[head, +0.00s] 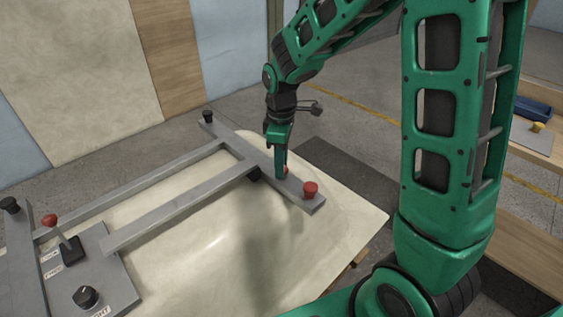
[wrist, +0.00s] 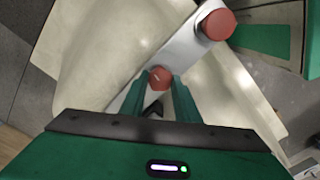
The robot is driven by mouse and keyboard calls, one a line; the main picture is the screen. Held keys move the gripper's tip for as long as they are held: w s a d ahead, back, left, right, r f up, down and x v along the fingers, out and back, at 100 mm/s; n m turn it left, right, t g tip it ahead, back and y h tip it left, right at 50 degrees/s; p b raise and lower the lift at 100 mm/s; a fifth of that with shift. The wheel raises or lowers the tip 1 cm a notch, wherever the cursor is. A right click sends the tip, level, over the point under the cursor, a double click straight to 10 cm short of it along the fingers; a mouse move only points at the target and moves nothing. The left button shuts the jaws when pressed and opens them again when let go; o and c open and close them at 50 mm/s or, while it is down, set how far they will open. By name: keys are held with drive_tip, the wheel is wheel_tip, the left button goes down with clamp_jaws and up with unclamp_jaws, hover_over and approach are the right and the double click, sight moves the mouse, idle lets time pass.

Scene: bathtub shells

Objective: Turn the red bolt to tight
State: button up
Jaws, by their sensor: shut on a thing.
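The red bolt (wrist: 160,77) is small and round-headed, with a faint light mark on top. In the wrist view it sits on the grey bar (wrist: 178,52), between the two green fingertips. My gripper (head: 280,166) points down at the bar in the head view and is shut on the bolt. Only a sliver of the red bolt (head: 286,170) shows there beside the fingers. The label or mark for tight cannot be read at the bolt.
A larger red knob (head: 310,188) stands on the bar's near end, close to my gripper; it also shows in the wrist view (wrist: 216,24). The grey frame lies over a cream shell (head: 215,240). A lever with a red ball (head: 50,220) and a black dial (head: 86,296) are at left.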

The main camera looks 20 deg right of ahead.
drive_tip(key=m, duration=0.4)
drive_tip(key=shift+w+d+r+m, duration=0.1)
drive_tip(key=shift+w+r+m, duration=0.05)
drive_tip(key=shift+w+m, duration=0.2)
drive_tip(key=m, duration=0.3)
drive_tip(key=shift+m, duration=0.25)
drive_tip(key=m, duration=0.3)
drive_tip(key=shift+m, duration=2.3)
drive_tip(key=o, duration=0.9)
drive_tip(key=shift+o, duration=0.7)
drive_tip(key=shift+s, duration=0.1)
